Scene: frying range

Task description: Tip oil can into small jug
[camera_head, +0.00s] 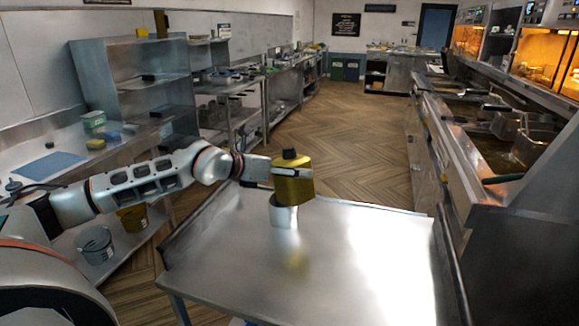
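The oil can (293,187) is a gold-yellow can with a black cap on top. It is nearly upright with a slight tilt. My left gripper (284,171) reaches in from the left and is shut on the can's upper part. The small jug (284,215) is a shiny metal cup standing near the far left edge of the steel table (330,260). The can is directly above the jug in the picture and covers its rim, so I cannot tell whether they touch. My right gripper is not in view.
The rest of the tabletop is bare, with a bright glare at right. Fryers with baskets (530,140) line the right side. A steel shelf unit (120,75) and a lower counter with a blue mat (48,165) stand at left. Buckets (97,245) sit below.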

